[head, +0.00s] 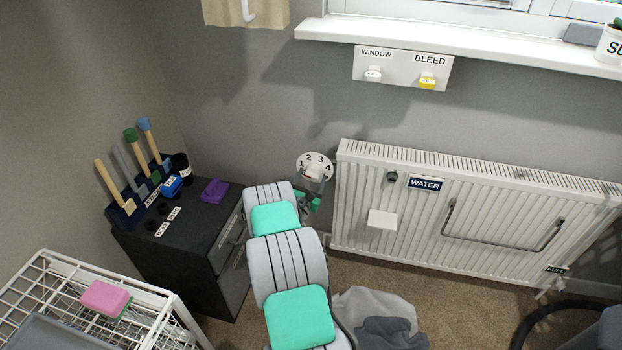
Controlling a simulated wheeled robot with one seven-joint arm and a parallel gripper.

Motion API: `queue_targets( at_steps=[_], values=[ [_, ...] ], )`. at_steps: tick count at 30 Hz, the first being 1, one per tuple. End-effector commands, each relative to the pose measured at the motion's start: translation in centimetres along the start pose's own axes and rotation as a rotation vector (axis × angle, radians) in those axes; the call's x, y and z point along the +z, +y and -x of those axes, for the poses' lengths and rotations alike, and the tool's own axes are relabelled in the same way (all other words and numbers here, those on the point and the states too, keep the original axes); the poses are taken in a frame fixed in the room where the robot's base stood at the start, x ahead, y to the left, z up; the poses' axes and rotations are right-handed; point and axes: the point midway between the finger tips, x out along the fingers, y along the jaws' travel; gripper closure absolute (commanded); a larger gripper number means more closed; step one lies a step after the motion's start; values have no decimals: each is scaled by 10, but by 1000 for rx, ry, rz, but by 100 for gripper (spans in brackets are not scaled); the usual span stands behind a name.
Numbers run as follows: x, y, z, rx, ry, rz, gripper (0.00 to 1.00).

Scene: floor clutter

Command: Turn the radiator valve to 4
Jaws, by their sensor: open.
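The radiator valve (314,166) is a round white dial marked 1, 2, 3 and 4, at the left end of the white radiator (390,215). A pale raised part with a small reddish mark shows on its face; I cannot tell which number it points to. My gripper (312,196) is just below the dial at the end of my grey and teal arm. It is open and largely hidden behind my wrist. I cannot tell whether its fingers touch the valve.
A black cabinet (165,260) with brushes and a purple block (214,190) stands left of my arm. A white wire rack (45,262) holds a pink sponge (105,298). A grey cloth (385,315) lies on the carpet.

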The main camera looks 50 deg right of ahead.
Motion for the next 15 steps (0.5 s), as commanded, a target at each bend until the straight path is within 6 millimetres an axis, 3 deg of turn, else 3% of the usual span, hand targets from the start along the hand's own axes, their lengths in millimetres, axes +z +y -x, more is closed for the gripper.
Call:
queue_targets(
  at_steps=[8,15],
  values=[
    [0,1,-4,1,0,-1,31],
    [0,1,-4,1,0,-2,51]
  ],
)
